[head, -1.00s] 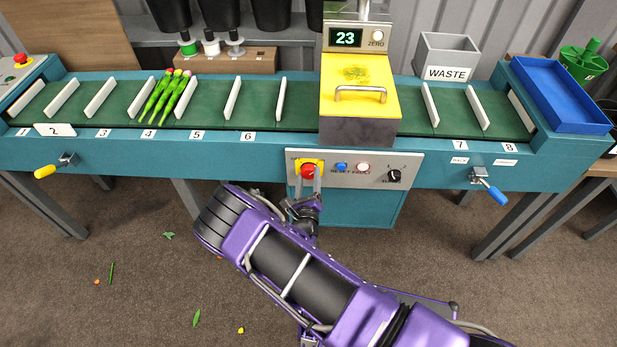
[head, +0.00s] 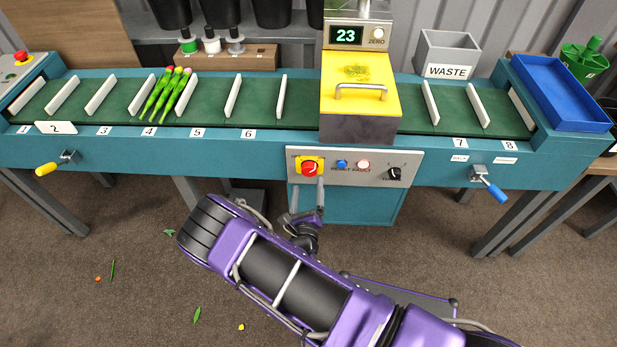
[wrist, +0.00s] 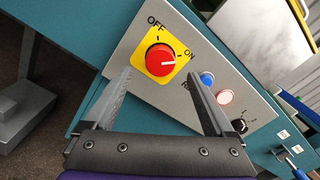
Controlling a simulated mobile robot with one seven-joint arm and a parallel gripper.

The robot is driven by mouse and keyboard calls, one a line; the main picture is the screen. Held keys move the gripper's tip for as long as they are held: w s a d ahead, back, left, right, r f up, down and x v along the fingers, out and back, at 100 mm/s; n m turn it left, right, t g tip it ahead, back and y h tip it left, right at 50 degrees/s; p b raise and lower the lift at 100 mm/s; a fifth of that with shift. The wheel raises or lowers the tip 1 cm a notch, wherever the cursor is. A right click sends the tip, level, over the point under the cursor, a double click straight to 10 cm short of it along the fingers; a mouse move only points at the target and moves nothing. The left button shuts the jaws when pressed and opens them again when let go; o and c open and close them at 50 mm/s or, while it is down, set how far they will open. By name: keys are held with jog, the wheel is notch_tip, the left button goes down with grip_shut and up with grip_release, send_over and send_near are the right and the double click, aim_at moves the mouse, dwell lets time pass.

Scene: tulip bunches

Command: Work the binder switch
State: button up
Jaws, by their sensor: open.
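The binder switch (head: 309,168) is a red round knob on a yellow plate, on the grey panel below the yellow-lidded binder (head: 358,75). In the wrist view the knob (wrist: 160,60) shows large between OFF and ON labels. Its white mark points to the right, toward the ON side. My gripper (head: 306,187) is open and empty just below and in front of the knob. In the wrist view my gripper's two fingers (wrist: 161,76) stand apart below the knob, not touching it.
Right of the switch are a blue reset button (head: 341,165), a pale pinkish fault lamp (head: 363,164) and a black knob (head: 394,174). A tulip bunch (head: 166,95) lies on the green belt (head: 210,102) between white dividers. The floor before the panel is open.

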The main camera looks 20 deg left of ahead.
jog(key=v, duration=1.2)
